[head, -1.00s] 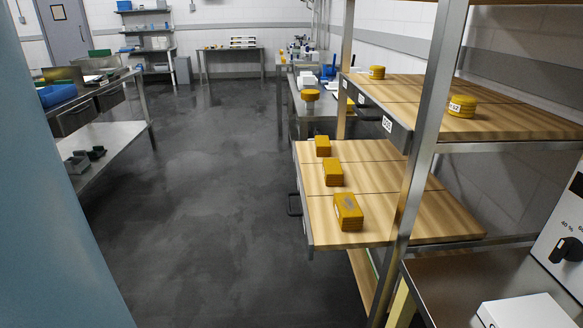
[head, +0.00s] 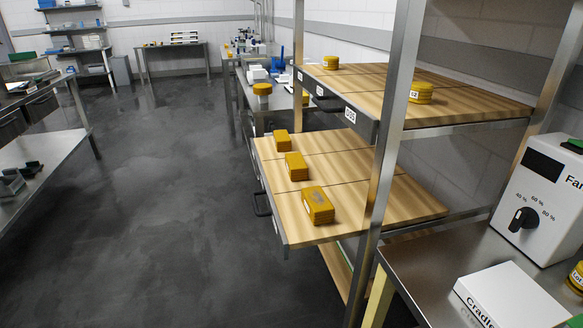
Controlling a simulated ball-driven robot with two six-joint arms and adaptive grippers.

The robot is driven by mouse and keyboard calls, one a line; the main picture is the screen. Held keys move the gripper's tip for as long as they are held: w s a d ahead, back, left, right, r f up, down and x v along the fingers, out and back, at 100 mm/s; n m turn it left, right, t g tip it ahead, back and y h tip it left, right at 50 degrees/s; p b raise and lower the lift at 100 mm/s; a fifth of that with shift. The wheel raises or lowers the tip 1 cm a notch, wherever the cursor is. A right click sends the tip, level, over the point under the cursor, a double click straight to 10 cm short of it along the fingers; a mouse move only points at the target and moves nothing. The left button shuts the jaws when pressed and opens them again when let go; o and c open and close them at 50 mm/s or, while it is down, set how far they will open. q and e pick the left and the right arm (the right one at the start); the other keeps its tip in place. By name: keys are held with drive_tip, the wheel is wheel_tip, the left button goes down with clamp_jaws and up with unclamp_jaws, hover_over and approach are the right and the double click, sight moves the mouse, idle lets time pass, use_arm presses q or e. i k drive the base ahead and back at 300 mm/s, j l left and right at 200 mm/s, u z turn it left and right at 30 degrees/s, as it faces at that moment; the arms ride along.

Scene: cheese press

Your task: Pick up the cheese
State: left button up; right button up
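Three yellow rectangular cheese blocks lie in a row on the pulled-out lower wooden shelf (head: 345,215): a near one (head: 318,205), a middle one (head: 296,167) and a far one (head: 282,140). Two round yellow cheeses sit on the upper wooden shelf (head: 460,105), one at the back left (head: 331,62) and one with a white label (head: 421,92). Another round yellow cheese (head: 262,89) stands on the metal bench beyond the rack. Neither of my grippers shows in the head view.
A metal rack post (head: 384,150) stands in front of the shelves. At right, a metal table (head: 420,262) holds a white box (head: 512,296) and a white dial device (head: 540,195). A metal table (head: 50,165) stands at left. The dark floor (head: 165,230) between is clear.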

sight(297, 169)
drive_tip(key=i+j, duration=0.15)
drive_tip(key=j, duration=0.2)
drive_tip(key=i+j, duration=0.1)
drive_tip(key=j, duration=0.25)
drive_tip(key=i+j+z, duration=0.1)
drive_tip(key=j, duration=0.25)
drive_tip(key=i+j, duration=0.15)
drive_tip(key=j, duration=0.2)
